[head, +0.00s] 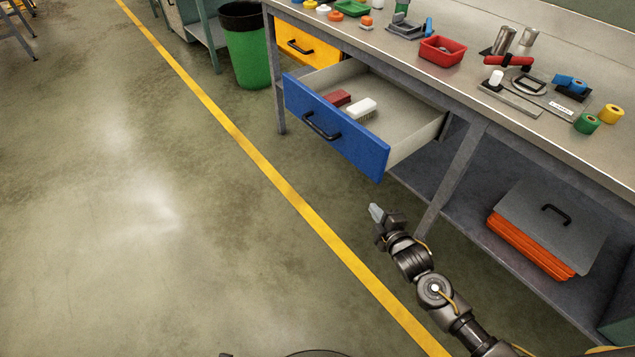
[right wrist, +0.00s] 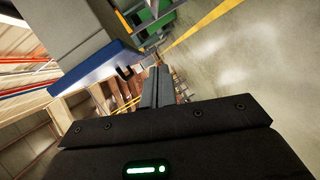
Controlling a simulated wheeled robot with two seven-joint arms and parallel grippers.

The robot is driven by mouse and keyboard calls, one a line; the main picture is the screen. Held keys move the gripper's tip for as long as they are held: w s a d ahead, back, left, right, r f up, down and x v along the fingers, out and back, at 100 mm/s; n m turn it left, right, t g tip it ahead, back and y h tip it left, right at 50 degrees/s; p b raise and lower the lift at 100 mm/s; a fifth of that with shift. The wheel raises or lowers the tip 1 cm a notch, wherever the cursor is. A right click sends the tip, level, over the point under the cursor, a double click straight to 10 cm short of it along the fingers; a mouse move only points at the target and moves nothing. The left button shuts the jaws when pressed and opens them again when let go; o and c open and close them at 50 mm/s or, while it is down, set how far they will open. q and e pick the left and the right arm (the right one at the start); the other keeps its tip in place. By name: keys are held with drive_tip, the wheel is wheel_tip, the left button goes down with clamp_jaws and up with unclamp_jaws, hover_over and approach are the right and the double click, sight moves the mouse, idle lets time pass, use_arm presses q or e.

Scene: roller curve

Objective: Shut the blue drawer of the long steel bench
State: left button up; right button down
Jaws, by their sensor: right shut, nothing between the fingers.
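The blue drawer (head: 333,126) of the long steel bench (head: 470,95) stands pulled out. It has a black bar handle (head: 321,126) on its front, and a dark red block and a white brush-like thing lie inside. My right gripper (head: 375,212) is shut and empty, below and a little right of the drawer front, apart from it. My left gripper is not in view.
A yellow drawer (head: 308,44) beside it looks shut. A green bin (head: 248,50) stands at the bench's far end. A bench leg (head: 452,180) and a lower shelf with an orange case (head: 530,245) are near my right arm. The floor left of the drawer is clear.

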sight(359, 159)
drive_tip(key=a+r+n+t+y+b, duration=0.2)
drive_tip(key=a+r+n, duration=0.15)
drive_tip(key=r, duration=0.45)
drive_tip(key=shift+n+y, duration=0.3)
drive_tip(key=shift+n, duration=0.05)
drive_tip(key=w, duration=0.4)
drive_tip(key=w+a, duration=0.1)
drive_tip(key=w, duration=0.2)
drive_tip(key=w+r, duration=0.1)
drive_tip(key=w, duration=0.3)
drive_tip(key=shift+w+a+r, duration=0.1)
drive_tip(key=shift+w+a, duration=0.1)
drive_tip(key=shift+w, duration=0.15)
drive_tip(key=shift+w+d, duration=0.25)
drive_tip(key=shift+d, duration=0.15)
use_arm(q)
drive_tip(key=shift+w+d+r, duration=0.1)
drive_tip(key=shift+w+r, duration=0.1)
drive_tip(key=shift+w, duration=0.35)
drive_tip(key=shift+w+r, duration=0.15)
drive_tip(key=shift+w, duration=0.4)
